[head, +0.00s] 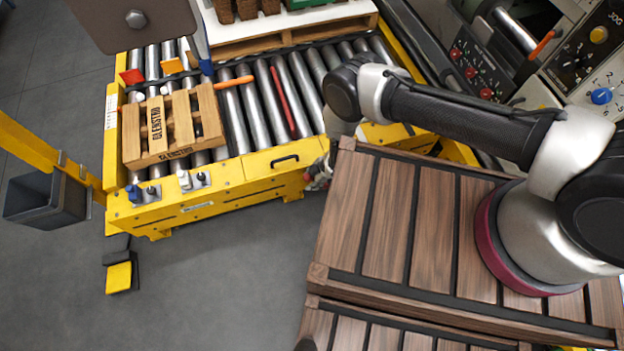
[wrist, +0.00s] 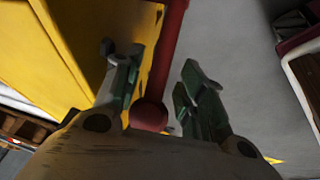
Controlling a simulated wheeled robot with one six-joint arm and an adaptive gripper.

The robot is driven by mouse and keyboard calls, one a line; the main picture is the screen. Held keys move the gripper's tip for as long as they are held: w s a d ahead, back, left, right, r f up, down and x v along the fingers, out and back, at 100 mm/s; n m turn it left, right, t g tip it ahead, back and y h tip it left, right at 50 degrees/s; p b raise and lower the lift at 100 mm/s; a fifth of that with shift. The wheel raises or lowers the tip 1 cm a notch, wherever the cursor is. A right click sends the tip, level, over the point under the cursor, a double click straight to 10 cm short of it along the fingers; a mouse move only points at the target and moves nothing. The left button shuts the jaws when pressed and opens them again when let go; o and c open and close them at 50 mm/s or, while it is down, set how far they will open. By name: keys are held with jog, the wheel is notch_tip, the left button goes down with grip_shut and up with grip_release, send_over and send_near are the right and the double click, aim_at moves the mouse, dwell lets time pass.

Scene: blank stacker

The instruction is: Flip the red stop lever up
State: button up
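The red stop lever (wrist: 165,50) shows in the wrist view as a red rod ending in a round red knob (wrist: 149,115). It runs beside a yellow panel (wrist: 75,45). My gripper (wrist: 160,95) is open, with one finger on each side of the lever and the knob low between them. A gap shows between the knob and the right finger; contact on the left is unclear. In the head view my gripper (head: 318,178) is at the front right end of the yellow conveyor frame (head: 250,175), low by its side. The lever is mostly hidden there.
A slatted brown platform (head: 390,230) carries my arm at the right. A wooden pallet (head: 170,125) lies on the rollers (head: 240,115). A black handle (head: 285,160) is on the frame near my gripper. Grey floor (head: 230,260) is clear in front.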

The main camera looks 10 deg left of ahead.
jog(key=shift+a+f, duration=0.2)
jog(key=shift+f, duration=0.2)
grip_shut()
